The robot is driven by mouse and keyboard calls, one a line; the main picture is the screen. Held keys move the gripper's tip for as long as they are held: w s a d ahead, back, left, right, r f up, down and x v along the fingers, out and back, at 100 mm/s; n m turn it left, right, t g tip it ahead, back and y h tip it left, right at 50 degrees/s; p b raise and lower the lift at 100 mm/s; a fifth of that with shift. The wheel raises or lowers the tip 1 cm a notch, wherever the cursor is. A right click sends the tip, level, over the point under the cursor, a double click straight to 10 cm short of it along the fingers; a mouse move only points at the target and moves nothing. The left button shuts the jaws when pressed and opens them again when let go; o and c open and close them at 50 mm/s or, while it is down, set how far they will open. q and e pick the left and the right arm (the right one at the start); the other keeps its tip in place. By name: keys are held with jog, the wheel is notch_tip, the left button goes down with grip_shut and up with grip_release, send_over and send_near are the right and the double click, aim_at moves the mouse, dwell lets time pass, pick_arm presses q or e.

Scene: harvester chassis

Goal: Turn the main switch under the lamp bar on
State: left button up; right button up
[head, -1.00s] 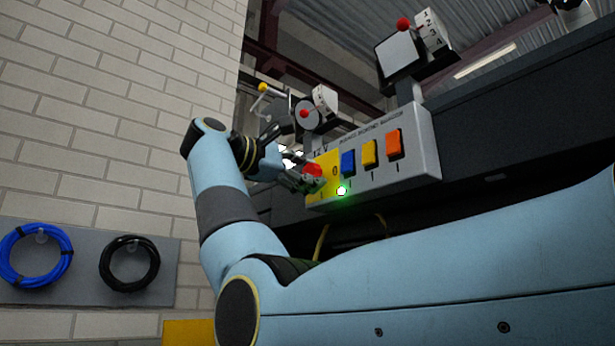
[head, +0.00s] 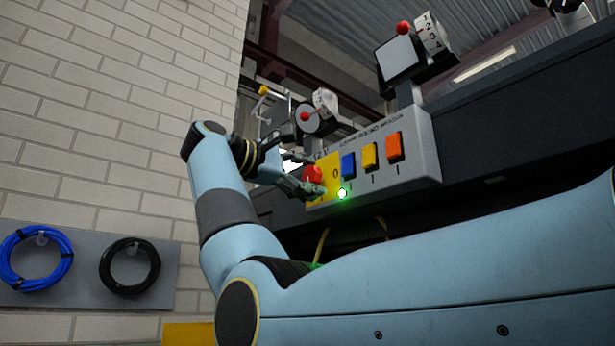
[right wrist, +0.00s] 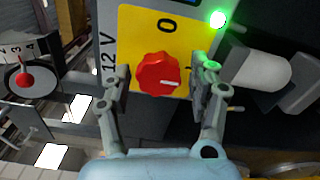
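The main switch is a red ribbed knob (head: 313,174) on a yellow plate (head: 330,182) at the left end of a grey panel. In the right wrist view the knob (right wrist: 158,75) shows a white mark pointing right, away from the "0" above it. A green lamp (head: 342,193) beside the plate is lit. My right gripper (head: 300,173) is at the knob. In the wrist view its open fingers (right wrist: 160,92) stand on either side of the knob, with gaps on both sides. My left gripper is not in view.
Blue, yellow and orange rockers (head: 370,155) sit right of the knob on the grey panel (head: 425,160). Numbered dials (head: 325,108) with red balls stand above. Blue and black hose coils (head: 35,258) hang at the left. A dark beam (head: 520,120) runs behind.

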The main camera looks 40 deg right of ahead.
jog(key=a, duration=0.7)
jog(key=shift+s+a, duration=0.25)
jog(key=shift+s, duration=0.05)
dwell(0.4)
